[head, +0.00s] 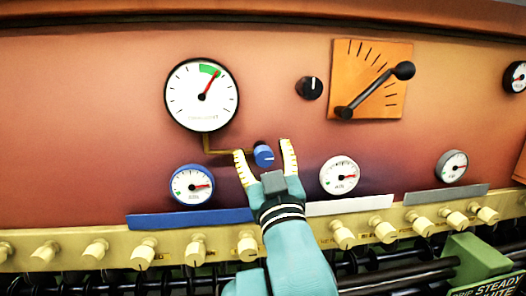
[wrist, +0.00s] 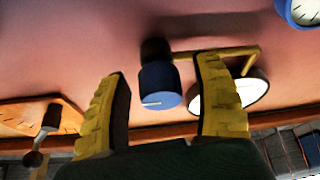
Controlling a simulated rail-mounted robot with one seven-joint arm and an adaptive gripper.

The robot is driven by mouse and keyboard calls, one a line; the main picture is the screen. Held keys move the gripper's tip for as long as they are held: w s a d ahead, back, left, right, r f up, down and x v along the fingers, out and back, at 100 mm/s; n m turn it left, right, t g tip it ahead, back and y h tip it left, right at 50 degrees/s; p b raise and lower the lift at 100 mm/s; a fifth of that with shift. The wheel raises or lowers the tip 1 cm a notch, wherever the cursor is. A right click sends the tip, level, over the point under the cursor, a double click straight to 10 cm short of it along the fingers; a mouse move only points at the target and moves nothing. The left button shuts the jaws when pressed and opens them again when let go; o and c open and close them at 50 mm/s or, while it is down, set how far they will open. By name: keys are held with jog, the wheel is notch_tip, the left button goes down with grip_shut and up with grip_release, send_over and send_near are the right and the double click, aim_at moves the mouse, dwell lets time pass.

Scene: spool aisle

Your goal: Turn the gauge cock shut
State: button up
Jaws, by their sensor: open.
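The gauge cock is a small blue knob (head: 263,155) on the red panel, at the end of a thin brass pipe (head: 222,152) running up to the large white gauge (head: 201,95). The gauge's red needle points up and right, at the green band's edge. My gripper (head: 262,148) is open, with one yellow ribbed finger on each side of the knob. In the wrist view the blue knob (wrist: 158,86) stands between the fingers, with visible gaps on both sides. A pale mark on its face lies roughly in line with the pipe.
Small blue-rimmed (head: 192,184) and white (head: 340,175) gauges flank the gripper below. A black knob (head: 312,88) and a long black lever (head: 375,92) on an orange plate are at upper right. A cream rail with several knobs (head: 143,252) runs underneath.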

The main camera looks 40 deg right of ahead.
jog(key=c, duration=1.2)
jog(key=shift+r+n+p, duration=0.1)
jog(key=shift+n+p, duration=0.2)
jog(key=shift+n, duration=0.2)
jog(key=n+y+p, duration=0.1)
jog(key=n+y, duration=0.1)
jog(key=n, duration=0.1)
jog(key=shift+n+t+p, duration=0.3)
jog(key=shift+n+t, duration=0.1)
jog(key=n+y, duration=0.1)
jog(key=n, duration=0.2)
jog(key=n+y, duration=0.2)
jog(key=n, duration=0.2)
jog(key=n+g+y, duration=0.1)
jog(key=n+y, duration=0.1)
jog(key=n, duration=0.3)
jog(key=shift+a, duration=0.1)
jog(key=shift+f+n+g+y+p, duration=0.2)
jog(key=shift+n+g, duration=0.35)
jog(key=shift+n, duration=0.55)
jog(key=shift+f+n+g+y+p, duration=0.1)
jog(key=shift+n+g+p, duration=0.15)
jog(key=shift+n+g, duration=0.6)
jog(key=shift+n, duration=0.35)
